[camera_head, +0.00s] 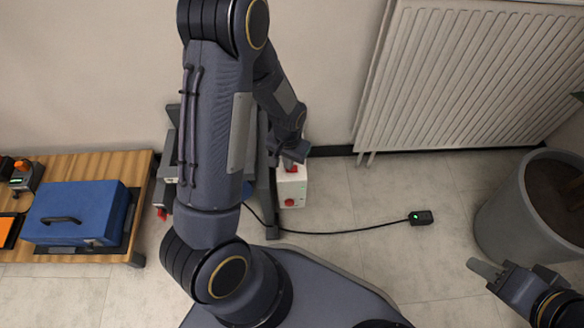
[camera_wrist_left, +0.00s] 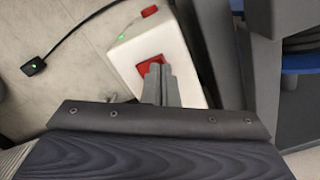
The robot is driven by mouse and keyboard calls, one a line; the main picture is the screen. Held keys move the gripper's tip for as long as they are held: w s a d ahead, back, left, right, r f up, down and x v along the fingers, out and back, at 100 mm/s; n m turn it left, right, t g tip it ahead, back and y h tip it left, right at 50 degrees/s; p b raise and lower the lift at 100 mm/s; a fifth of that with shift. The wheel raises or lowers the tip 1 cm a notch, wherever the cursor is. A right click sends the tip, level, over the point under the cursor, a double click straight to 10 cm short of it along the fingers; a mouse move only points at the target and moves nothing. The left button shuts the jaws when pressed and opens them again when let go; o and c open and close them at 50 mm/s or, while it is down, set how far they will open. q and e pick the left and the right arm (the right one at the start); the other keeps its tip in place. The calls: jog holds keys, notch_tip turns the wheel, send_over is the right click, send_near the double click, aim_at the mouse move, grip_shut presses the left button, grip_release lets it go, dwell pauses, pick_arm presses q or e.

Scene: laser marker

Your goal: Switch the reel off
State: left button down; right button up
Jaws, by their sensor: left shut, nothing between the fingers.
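A white box (camera_head: 291,187) with red parts stands on the floor beside a dark stand. It also shows in the left wrist view (camera_wrist_left: 132,50), with a red square switch (camera_wrist_left: 150,66), a second red part (camera_wrist_left: 149,11) and a small green light (camera_wrist_left: 121,37). My left gripper (camera_head: 295,160) is shut and empty over the box. In the left wrist view its fingertips (camera_wrist_left: 158,72) are at the red square switch and partly cover it; I cannot tell whether they touch. No wound reel is clearly seen. My right gripper (camera_head: 480,267) is at the lower right, its opening unclear.
A small black box (camera_head: 421,217) with a green light lies on the floor, on a black cable. A radiator (camera_head: 455,80) is on the wall, a grey planter (camera_head: 510,215) at the right. A blue case (camera_head: 75,212) stands on a wooden bench at the left.

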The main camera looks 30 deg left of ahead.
pick_arm(q)
jog(key=shift+f, duration=0.35)
jog(key=shift+r, duration=0.1)
notch_tip(320, 180, up, 7)
jog(key=p, duration=0.5)
jog(key=shift+p, duration=0.4)
